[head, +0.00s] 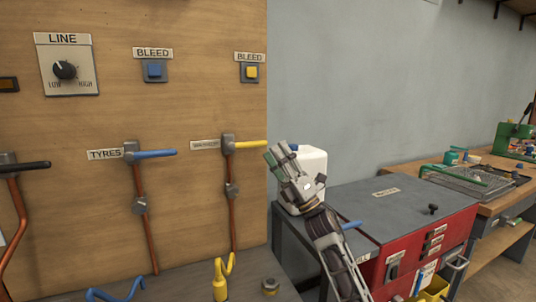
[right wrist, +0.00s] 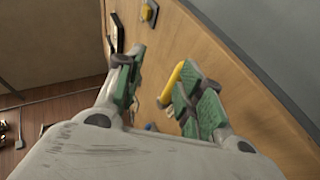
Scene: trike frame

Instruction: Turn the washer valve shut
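The washer valve has a yellow lever (head: 250,144) pointing right, level, from a grey valve body (head: 228,145) on a vertical copper pipe. A small, hard-to-read label (head: 205,145) is to its left. My right gripper (head: 272,156) is open just right of and below the lever's free end. In the right wrist view the yellow lever (right wrist: 171,84) shows between the spread green-padded fingers (right wrist: 158,88), close to the right-hand finger. I cannot tell whether it touches. The finger partly hides it there. My left gripper is not in view.
The blue TYRES lever (head: 155,154) and a black lever (head: 28,167) are on the same wooden panel. Bleed buttons, blue (head: 154,70) and yellow (head: 251,72), sit above. A white container (head: 307,170) and red cabinet (head: 425,250) stand behind my right arm.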

